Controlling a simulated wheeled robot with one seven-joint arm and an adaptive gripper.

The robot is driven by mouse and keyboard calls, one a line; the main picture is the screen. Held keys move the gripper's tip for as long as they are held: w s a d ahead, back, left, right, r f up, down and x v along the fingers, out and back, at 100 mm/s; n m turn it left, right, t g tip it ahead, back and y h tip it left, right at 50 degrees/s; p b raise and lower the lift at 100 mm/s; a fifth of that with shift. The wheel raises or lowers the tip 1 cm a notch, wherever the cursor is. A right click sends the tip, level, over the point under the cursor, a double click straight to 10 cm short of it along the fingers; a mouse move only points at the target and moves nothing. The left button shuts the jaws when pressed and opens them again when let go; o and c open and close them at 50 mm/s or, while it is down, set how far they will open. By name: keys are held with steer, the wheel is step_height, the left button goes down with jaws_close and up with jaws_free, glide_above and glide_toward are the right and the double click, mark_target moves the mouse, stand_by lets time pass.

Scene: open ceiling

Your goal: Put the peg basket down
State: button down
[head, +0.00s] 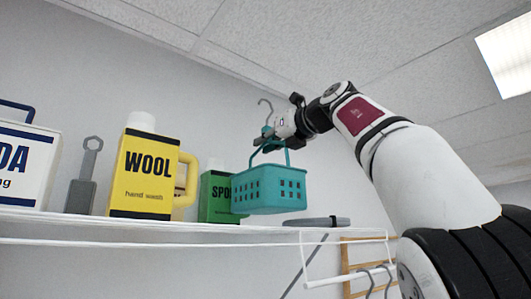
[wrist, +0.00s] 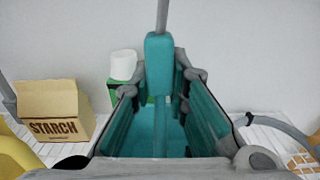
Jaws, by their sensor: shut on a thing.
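The peg basket (head: 268,188) is a teal basket with square holes, a raised handle and a grey hook on top. In the head view it hangs from my gripper (head: 268,143), which is shut on its upper handle part. The basket is level and appears near the white shelf (head: 150,226); I cannot tell whether its base touches the shelf. In the wrist view my gripper (wrist: 160,85) has its fingers closed on both sides of the teal handle post, and the open basket (wrist: 210,118) lies below. Its inside looks empty, though partly hidden by the fingers.
A flat grey item (head: 316,221) lies right of the basket. A STARCH box (wrist: 53,110) shows in the wrist view.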

steer(key=shift+f+b, duration=0.7)
steer(key=shift+f, duration=1)
steer(key=c, duration=1.6)
jaws_free()
steer(key=shift+o, duration=0.2)
steer(key=shift+s, duration=0.15)
